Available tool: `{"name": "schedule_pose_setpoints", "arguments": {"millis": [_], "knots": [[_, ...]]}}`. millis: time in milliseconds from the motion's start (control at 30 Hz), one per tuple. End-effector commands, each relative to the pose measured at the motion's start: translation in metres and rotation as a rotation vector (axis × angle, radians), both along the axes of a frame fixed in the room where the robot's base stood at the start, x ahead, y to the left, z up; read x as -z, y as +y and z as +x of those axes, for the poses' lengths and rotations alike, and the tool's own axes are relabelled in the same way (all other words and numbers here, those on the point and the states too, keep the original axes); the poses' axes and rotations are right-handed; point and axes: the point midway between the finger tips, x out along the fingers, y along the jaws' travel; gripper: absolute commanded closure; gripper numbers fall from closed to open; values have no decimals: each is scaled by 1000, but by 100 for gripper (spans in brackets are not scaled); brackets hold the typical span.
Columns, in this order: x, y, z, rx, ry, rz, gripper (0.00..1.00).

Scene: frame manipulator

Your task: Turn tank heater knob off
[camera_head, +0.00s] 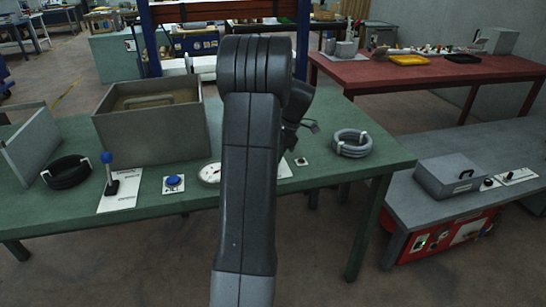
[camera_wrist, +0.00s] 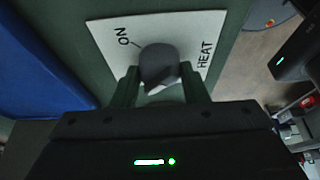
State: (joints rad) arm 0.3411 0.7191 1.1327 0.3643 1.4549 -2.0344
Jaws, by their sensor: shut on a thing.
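The heater knob (camera_wrist: 158,64) is a dark round knob on a white plate (camera_wrist: 185,30) marked ON and HEAT, seen in the wrist view. A short mark runs from the word ON toward the knob. My gripper (camera_wrist: 162,86) has one finger on each side of the knob and is shut on it. Which way the knob points is hard to tell. In the head view my arm stands in front of the workbench, and I cannot make out the knob or the fingertips there.
The green bench (camera_head: 330,178) holds an open grey tank (camera_head: 150,135), a blue-topped lever (camera_head: 109,172), a blue button (camera_head: 174,183), a gauge (camera_head: 210,172) and a grey hose coil (camera_head: 352,143). A grey box (camera_head: 455,178) sits on the right bench.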

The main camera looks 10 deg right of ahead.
Motion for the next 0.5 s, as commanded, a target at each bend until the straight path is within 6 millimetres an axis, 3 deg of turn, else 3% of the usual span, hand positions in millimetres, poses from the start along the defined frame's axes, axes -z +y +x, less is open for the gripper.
{"name": "schedule_pose_setpoints", "arguments": {"millis": [100, 133, 233, 500], "knots": [[0, 0, 0, -1, -1, -1, 83], [0, 0, 0, -1, -1, -1, 56], [0, 0, 0, -1, -1, -1, 38], [-1, 0, 0, 0, -1, -1, 38]]}}
